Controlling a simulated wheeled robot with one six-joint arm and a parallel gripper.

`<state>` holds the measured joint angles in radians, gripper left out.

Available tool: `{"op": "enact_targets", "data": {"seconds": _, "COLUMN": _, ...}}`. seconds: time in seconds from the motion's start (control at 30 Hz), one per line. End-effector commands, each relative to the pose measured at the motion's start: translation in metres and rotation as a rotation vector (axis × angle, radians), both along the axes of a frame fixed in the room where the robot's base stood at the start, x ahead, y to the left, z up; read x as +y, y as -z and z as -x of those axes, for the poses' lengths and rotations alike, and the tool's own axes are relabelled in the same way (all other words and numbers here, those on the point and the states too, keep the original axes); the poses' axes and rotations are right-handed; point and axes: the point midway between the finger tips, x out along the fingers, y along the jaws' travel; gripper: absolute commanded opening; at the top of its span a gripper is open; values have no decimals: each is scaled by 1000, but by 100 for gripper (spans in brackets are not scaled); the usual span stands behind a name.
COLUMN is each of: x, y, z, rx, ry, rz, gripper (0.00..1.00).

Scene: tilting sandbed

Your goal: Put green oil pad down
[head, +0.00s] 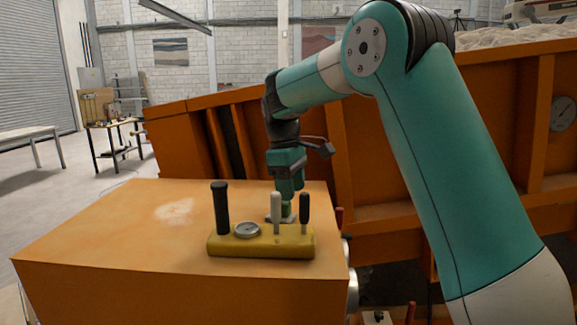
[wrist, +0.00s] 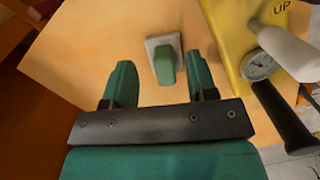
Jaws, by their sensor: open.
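The green oil pad (wrist: 165,64) has a green grip on a pale square base, and the base appears to rest on the orange box top (head: 120,215). In the head view the pad (head: 287,211) is partly hidden behind the yellow lever block (head: 250,244). My gripper (wrist: 160,72) is open, with one green finger on each side of the grip and visible gaps between. In the head view my gripper (head: 289,190) points down over the pad.
The yellow block, with a gauge (head: 246,230) and upright levers, one black and tall (head: 221,208), stands close beside the pad. The orange sandbed wall (head: 390,150) rises behind the box. The left of the box top is clear apart from a pale dusty patch (head: 174,210).

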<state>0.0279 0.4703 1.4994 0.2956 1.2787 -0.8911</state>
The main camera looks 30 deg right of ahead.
Motion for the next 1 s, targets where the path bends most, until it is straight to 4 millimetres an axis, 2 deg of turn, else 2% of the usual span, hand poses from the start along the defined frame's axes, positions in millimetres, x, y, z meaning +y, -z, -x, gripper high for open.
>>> {"op": "enact_targets", "data": {"seconds": 0.1, "x": 3, "y": -32, "z": -4, "rx": -4, "ry": -1, "rz": 0, "gripper": 52}}
{"op": "enact_targets", "data": {"seconds": 0.3, "x": 6, "y": -67, "z": -8, "rx": -1, "ry": -1, "rz": 0, "gripper": 52}}
{"op": "enact_targets", "data": {"seconds": 0.43, "x": 6, "y": -74, "z": -9, "rx": 1, "ry": 0, "rz": -1, "gripper": 52}}
{"op": "enact_targets", "data": {"seconds": 0.67, "x": 9, "y": -75, "z": -5, "rx": -5, "ry": -6, "rz": 3, "gripper": 52}}
{"op": "enact_targets", "data": {"seconds": 0.77, "x": 20, "y": -76, "z": 7, "rx": -23, "ry": -25, "rz": 15, "gripper": 52}}
{"op": "enact_targets", "data": {"seconds": 0.87, "x": 41, "y": -75, "z": 32, "rx": -61, "ry": -53, "rz": 16, "gripper": 52}}
{"op": "enact_targets", "data": {"seconds": 1.0, "x": 81, "y": -65, "z": 83, "rx": -130, "ry": -86, "rz": -35, "gripper": 52}}
